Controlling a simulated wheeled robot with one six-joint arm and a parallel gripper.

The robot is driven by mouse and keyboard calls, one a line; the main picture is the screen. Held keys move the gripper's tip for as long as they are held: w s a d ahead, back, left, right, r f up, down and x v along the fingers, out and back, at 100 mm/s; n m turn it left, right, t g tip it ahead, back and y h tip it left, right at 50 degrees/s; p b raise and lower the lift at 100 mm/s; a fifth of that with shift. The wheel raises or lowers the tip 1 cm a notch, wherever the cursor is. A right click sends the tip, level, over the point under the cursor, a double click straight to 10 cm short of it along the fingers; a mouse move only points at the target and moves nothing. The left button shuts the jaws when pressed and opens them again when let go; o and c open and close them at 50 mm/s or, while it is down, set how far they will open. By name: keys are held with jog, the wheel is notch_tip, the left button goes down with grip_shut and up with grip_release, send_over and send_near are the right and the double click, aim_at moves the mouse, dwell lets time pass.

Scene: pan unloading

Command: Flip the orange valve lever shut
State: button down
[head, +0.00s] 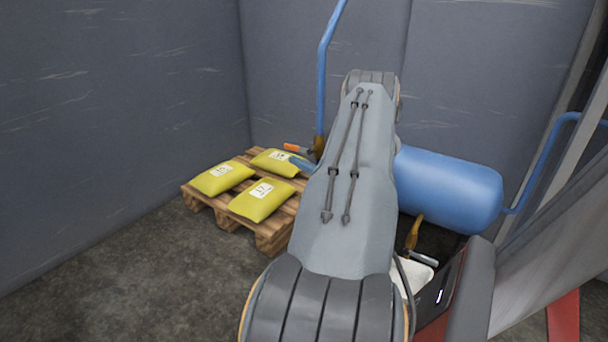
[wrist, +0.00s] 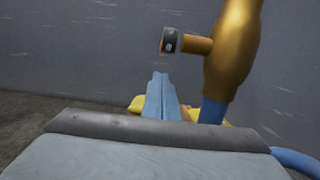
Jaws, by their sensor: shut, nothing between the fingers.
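The orange lever (head: 294,148) sticks out to the left of a brass valve (head: 319,146) on the upright blue pipe, roughly square to the pipe in the head view. In the wrist view the brass valve body (wrist: 232,55) is at the upper right. Its stem reaches left to a dark collar (wrist: 171,41) with a small orange patch; the lever's length is hard to make out there. My gripper (wrist: 160,78) has its blue fingers pressed together and empty, below the collar in the picture and apart from it. In the head view its fingers (head: 301,162) show just below the lever.
A wooden pallet (head: 229,219) with yellow sacks (head: 222,178) stands on the floor below, left of the pipe (head: 322,80). A blue tank (head: 447,188) lies to the right, with another brass fitting (head: 413,234) under it. Grey walls close in behind; the floor at left is clear.

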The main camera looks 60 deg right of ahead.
aim_at(297, 151)
jog(key=shift+w+r, duration=0.1)
jog(key=shift+r, duration=1)
jog(key=shift+w+r+p, duration=0.2)
jog(key=shift+r+p, duration=0.3)
jog(key=shift+r, duration=0.3)
notch_tip(297, 151, down, 5)
jog(key=b, duration=0.3)
jog(key=s+f+p, duration=0.2)
jog(key=s+p, duration=0.2)
jog(key=s, duration=0.6)
jog(key=shift+a+f, duration=0.1)
